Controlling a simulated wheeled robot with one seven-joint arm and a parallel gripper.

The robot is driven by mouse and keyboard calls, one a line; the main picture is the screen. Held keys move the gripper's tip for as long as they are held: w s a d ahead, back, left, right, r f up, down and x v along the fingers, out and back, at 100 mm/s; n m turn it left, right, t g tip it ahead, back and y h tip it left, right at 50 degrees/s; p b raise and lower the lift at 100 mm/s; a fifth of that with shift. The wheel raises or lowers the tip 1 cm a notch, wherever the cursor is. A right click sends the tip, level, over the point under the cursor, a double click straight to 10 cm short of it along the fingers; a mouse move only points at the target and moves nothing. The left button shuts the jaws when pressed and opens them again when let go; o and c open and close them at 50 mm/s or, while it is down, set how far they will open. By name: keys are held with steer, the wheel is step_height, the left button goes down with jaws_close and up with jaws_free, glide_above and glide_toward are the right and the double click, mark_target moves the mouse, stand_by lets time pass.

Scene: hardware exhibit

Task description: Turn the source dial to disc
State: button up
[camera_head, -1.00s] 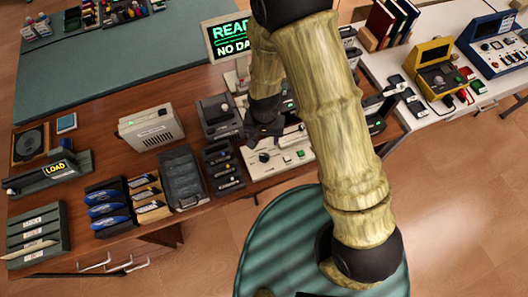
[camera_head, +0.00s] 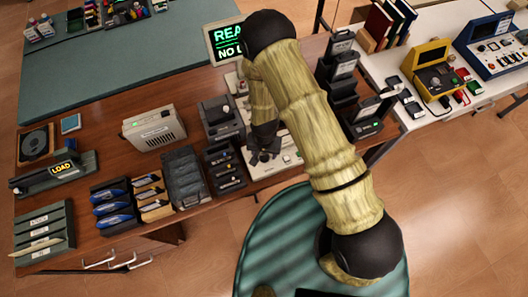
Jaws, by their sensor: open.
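A light-grey control panel (camera_head: 258,170) lies on the wooden desk, with small buttons along its right part. My gripper (camera_head: 264,157) is over its left part, pointing down, its dark fingers spread apart. The source dial is not clearly visible; the gripper covers the spot where a small dark knob showed earlier. I cannot tell whether the fingers touch it. A screen (camera_head: 225,42) behind the panel shows green "REA..." and white "NO D..." text, partly hidden by my arm.
Left of the panel stand a dark rack of small items (camera_head: 224,168), a grey device (camera_head: 221,118) and a beige box (camera_head: 154,128). Dark stepped holders (camera_head: 342,75) stand to the right. My arm crosses above the desk's right part.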

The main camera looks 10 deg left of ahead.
steer(key=shift+f, duration=0.5)
steer(key=c, duration=1)
steer(key=shift+n+b, duration=0.5)
steer(key=shift+n, duration=0.1)
steer(key=n+b, duration=0.2)
steer(key=shift+f+n, duration=0.1)
steer(key=shift+n, duration=0.2)
steer(key=shift+w+n+b, duration=0.1)
steer(key=shift+n+b, duration=1.2)
steer(key=shift+n, duration=0.9)
